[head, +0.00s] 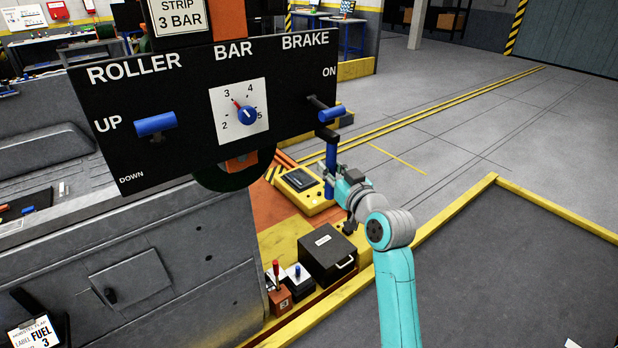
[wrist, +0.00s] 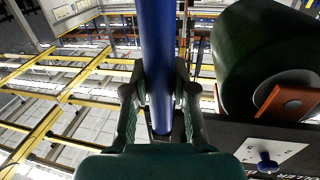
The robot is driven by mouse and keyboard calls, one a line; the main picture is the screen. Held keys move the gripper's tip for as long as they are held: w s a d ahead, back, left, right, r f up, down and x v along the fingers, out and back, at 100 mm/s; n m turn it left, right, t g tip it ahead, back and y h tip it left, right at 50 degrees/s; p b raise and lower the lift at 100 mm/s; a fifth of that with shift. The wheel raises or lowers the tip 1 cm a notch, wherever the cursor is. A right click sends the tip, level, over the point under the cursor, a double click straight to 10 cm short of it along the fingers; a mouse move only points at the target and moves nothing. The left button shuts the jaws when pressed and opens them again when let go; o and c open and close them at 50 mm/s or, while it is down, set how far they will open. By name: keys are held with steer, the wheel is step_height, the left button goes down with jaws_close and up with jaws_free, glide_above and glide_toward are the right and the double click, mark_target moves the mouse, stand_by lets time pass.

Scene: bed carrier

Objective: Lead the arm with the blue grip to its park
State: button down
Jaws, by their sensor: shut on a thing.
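The blue grip (head: 331,158) is an upright blue bar hanging below a short black piece (head: 328,134) at the right end of the black panel. My gripper (head: 331,183) is shut around the lower part of the grip, with my teal arm reaching up from the lower right. In the wrist view the blue grip (wrist: 158,50) runs between the two dark fingers of my gripper (wrist: 160,98). The fingers hide part of the grip. I cannot make out a marked park.
The black panel (head: 110,160) carries a blue roller lever (head: 156,124), a blue BAR knob (head: 246,115) and a blue brake lever (head: 331,115). A dark green roller (wrist: 262,45) is close to the grip. A black case (head: 326,255) stands below. Grey floor (head: 450,140) is open to the right.

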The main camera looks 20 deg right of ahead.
steer(key=w+d, duration=0.4)
steer(key=d, duration=0.8)
steer(key=w+d, duration=0.3)
steer(key=d, duration=0.9)
steer(key=shift+w, duration=0.35)
steer(key=shift+d, duration=0.15)
steer(key=c, duration=0.9)
jaws_free()
steer(key=shift+w, duration=0.1)
steer(key=s, duration=0.4)
steer(key=s+d, duration=0.1)
steer(key=s, duration=0.7)
steer(key=shift+d, duration=0.25)
steer(key=shift+f, duration=0.1)
